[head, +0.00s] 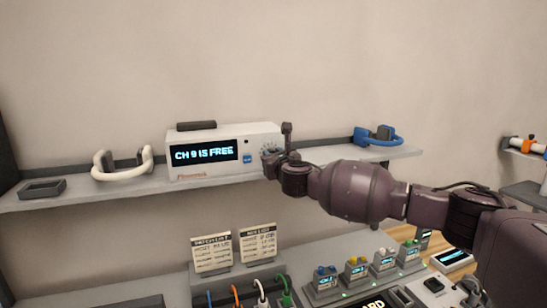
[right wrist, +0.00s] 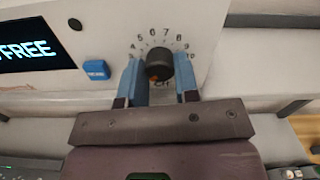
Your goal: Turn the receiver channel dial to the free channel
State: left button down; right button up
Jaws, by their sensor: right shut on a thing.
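The white receiver (head: 225,160) stands on the wall shelf, its lit display (head: 205,152) reading "CH 9 IS FREE". In the right wrist view, its dark round channel dial (right wrist: 159,64) sits inside a printed ring of numbers; 4 to 10 are the clearest. The dial's pointer cannot be made out. My right gripper (right wrist: 158,76) is shut on the dial, with one blue-grey finger on each side. In the head view my right gripper (head: 273,161) is at the receiver's right front and covers much of the dial. My left gripper is not in view.
A blue button (right wrist: 96,69) sits left of the dial. A white headset (head: 122,168) and a blue headset (head: 378,137) rest on the shelf (head: 90,192) either side. Below are two note cards (head: 235,248) and a bench with coloured cables and small units (head: 355,272).

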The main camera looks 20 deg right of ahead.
jog(key=n, duration=3.3)
dwell(0.6)
dwell(0.4)
jog(key=o, duration=0.9)
jog(key=shift+o, duration=0.2)
